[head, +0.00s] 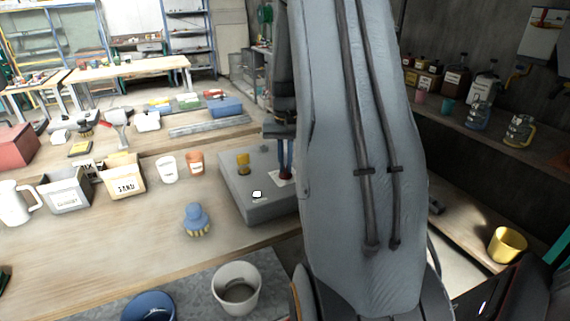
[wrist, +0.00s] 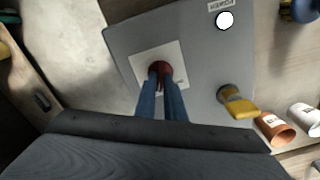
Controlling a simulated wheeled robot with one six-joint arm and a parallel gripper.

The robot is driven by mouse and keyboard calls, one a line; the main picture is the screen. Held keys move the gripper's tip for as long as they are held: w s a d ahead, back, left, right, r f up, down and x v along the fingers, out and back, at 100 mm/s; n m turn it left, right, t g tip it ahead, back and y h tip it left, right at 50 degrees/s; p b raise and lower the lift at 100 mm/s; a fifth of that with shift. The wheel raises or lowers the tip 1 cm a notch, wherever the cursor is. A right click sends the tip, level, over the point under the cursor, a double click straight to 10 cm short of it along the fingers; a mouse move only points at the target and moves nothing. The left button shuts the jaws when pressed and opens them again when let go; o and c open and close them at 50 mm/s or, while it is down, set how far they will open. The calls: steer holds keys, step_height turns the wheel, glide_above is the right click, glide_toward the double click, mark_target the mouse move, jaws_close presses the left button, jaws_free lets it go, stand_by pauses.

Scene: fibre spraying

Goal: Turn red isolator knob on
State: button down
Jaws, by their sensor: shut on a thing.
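The red isolator knob (wrist: 160,68) sits on a white plate (wrist: 143,61) on top of the grey box, seen in the wrist view. My gripper (wrist: 161,78) has its two blue fingers closed on the sides of the knob. The box also carries a yellow-handled part (head: 243,163) and a round white light or button (head: 257,194).
Boxes of material (head: 122,178) are further left. My arm covers the right of the box.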

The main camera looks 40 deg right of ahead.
mark_target(285, 168)
steer(key=shift+m, duration=1.2)
steer(key=c, duration=1.8)
jaws_free()
steer(key=shift+c, duration=0.2)
steer(key=shift+r+b, duration=1.15)
steer(key=shift+r, duration=2.8)
